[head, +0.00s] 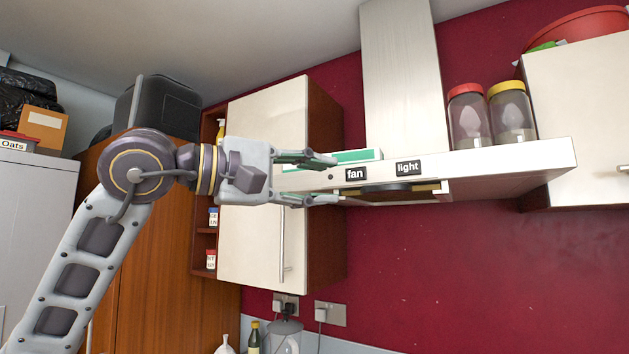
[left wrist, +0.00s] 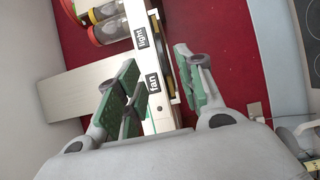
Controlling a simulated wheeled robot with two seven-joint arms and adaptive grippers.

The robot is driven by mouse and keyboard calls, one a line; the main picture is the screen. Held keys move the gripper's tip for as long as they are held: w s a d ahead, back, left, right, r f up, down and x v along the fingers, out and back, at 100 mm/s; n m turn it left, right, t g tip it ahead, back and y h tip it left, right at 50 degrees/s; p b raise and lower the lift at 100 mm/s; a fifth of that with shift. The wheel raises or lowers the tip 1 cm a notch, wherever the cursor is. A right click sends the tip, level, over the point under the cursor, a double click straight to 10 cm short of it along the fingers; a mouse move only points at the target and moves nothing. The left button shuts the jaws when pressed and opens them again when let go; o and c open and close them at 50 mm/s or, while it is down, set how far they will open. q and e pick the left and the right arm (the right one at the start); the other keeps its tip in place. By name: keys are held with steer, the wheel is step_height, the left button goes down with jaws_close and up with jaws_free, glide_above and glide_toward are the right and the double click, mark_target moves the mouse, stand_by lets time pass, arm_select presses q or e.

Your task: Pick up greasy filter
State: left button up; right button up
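My left gripper (head: 330,180) is open and empty at the left end of the cooker hood (head: 508,167), beside the "fan" label. Its green-padded fingers are spread one above the other. It also shows in the left wrist view (left wrist: 158,82), where the hood's front edge lies between and beyond the fingers. A dark piece with yellowish edges (head: 400,188) shows in the hood's underside, below the "light" label. It may be the greasy filter, but most of it is hidden by the hood front. My right gripper is not in view.
A green and white box (head: 350,156) lies on the hood behind my upper finger. Jars with red (head: 468,118) and yellow (head: 512,112) lids stand on the hood's right.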

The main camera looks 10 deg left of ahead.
arm_select(q)
steer(key=shift+s, duration=0.15)
stand_by(0.3)
steer(key=p, duration=0.4)
glide_toward(388, 187)
steer(key=x, duration=0.7)
steer(key=shift+x, duration=0.75)
steer(key=shift+c, duration=0.3)
jaws_close()
